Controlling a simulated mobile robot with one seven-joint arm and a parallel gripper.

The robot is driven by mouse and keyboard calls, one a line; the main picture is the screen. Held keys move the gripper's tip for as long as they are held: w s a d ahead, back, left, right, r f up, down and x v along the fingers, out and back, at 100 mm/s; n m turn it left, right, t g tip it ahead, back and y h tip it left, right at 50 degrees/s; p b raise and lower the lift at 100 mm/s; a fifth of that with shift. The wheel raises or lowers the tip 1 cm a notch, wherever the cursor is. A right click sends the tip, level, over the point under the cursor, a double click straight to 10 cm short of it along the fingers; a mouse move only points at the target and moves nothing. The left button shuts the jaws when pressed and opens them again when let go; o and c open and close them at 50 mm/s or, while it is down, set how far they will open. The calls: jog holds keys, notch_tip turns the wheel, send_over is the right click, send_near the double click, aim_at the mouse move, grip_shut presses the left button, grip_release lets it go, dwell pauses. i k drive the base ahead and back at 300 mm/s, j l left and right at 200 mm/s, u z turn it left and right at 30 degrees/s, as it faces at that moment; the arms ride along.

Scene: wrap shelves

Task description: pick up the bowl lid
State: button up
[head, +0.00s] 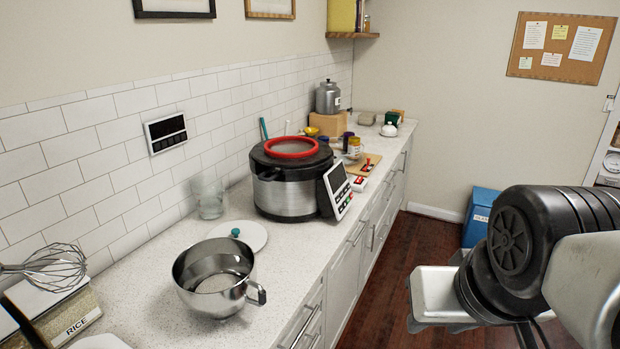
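The bowl lid (252,236) is a flat, pale round disc with a small teal knob. It lies on the counter in the head view, just behind a shiny steel bowl (210,290). The bowl's rim hides the near left part of the lid. The bowl is open at the top, with a handle at its right. My arm shows at the right edge, away from the counter and well to the right of the lid. I do not make out my gripper's fingers in this view.
A large cooker (290,190) with a red ring on top stands behind the lid. A clear glass (208,200) stands by the tiled wall. A whisk (50,268) and a rice box (60,308) are at the left front.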

aim_at(254, 234)
jog(key=u, duration=0.45)
jog(key=i+l+u, duration=0.1)
jog(key=u, duration=0.35)
jog(key=i+l+u, duration=0.1)
jog(key=u, duration=0.3)
jog(key=i+l+u, duration=0.25)
jog(key=l+u, duration=0.55)
jog(key=i+l, duration=0.1)
jog(key=l, duration=0.45)
jog(key=i+l+u, duration=0.1)
jog(key=l, duration=0.5)
jog(key=i+l, duration=0.1)
jog(key=l, duration=0.45)
jog(key=u, duration=0.05)
